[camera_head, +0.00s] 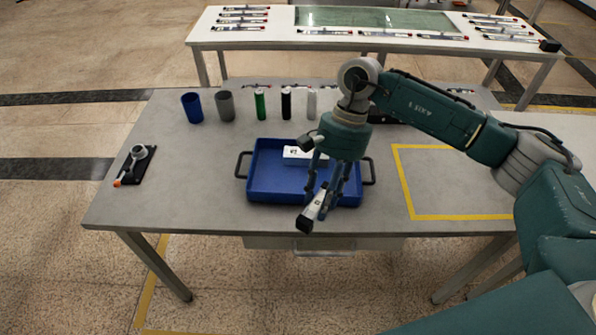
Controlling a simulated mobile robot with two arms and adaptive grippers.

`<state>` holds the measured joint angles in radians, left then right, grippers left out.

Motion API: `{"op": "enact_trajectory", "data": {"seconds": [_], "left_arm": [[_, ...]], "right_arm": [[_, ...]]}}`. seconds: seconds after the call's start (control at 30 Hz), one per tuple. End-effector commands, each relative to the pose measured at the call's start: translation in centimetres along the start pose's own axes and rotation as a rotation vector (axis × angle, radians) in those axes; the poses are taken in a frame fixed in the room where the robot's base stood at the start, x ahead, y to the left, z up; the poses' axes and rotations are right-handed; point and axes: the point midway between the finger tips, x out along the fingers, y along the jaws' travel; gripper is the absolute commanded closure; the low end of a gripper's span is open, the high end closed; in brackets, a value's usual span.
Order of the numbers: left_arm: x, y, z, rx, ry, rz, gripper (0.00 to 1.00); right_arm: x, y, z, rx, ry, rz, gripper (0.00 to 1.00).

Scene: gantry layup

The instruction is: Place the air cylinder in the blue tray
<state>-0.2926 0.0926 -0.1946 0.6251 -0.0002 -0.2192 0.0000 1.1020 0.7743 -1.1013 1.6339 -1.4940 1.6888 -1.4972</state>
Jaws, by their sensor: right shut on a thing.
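The blue tray (272,183) lies on the near table with a dark handle at each side. A small white labelled block (296,154) is in it, toward its back edge. My right gripper (326,205) points down over the front right part of the tray. It is shut on the air cylinder (312,210), a silver and white bar with a black end. The cylinder is tilted, and its black end hangs over the tray's front edge. I cannot tell how high it is above the tray. My left gripper is not in view.
A blue cup (192,107), a grey cup (225,106) and green, black and white cylinders stand along the back. A black fixture (136,165) sits at the left. A yellow taped square (455,182) at the right is empty. A far table (370,41) holds several similar cylinders.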

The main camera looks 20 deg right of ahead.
Motion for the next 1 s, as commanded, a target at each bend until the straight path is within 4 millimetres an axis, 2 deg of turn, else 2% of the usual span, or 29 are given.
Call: {"op": "enact_trajectory", "data": {"seconds": [0.03, 0.1, 0.3, 0.4, 0.5, 0.57, 0.67, 1.0], "left_arm": [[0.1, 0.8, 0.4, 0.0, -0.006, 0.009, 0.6], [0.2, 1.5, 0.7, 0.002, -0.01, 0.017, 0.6], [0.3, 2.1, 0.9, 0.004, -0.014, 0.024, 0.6], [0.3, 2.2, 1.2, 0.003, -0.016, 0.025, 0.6], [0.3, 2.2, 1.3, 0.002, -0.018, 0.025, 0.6], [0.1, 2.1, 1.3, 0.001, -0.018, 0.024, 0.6], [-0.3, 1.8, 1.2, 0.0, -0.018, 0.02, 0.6], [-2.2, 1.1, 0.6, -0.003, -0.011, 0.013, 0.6]], "right_arm": [[-2.1, -1.6, -0.4, 0.139, -0.002, -0.066, 0.98], [-4.9, -3.4, -0.9, 0.334, -0.002, -0.148, 0.98], [-11.1, -6.6, -1.8, 0.76, 0.001, -0.326, 0.98], [-12.9, -7.2, -2.1, 0.886, 0.002, -0.377, 0.98], [-13.7, -7.5, -2.2, 0.956, 0.003, -0.401, 0.98], [-13.4, -7.5, -2.5, 0.976, 0.003, -0.407, 0.98], [-11.7, -7.5, -3.2, 0.985, 0.003, -0.405, 0.98], [-3.4, -7.4, -6.6, 0.982, 0.002, -0.404, 0.98]]}}
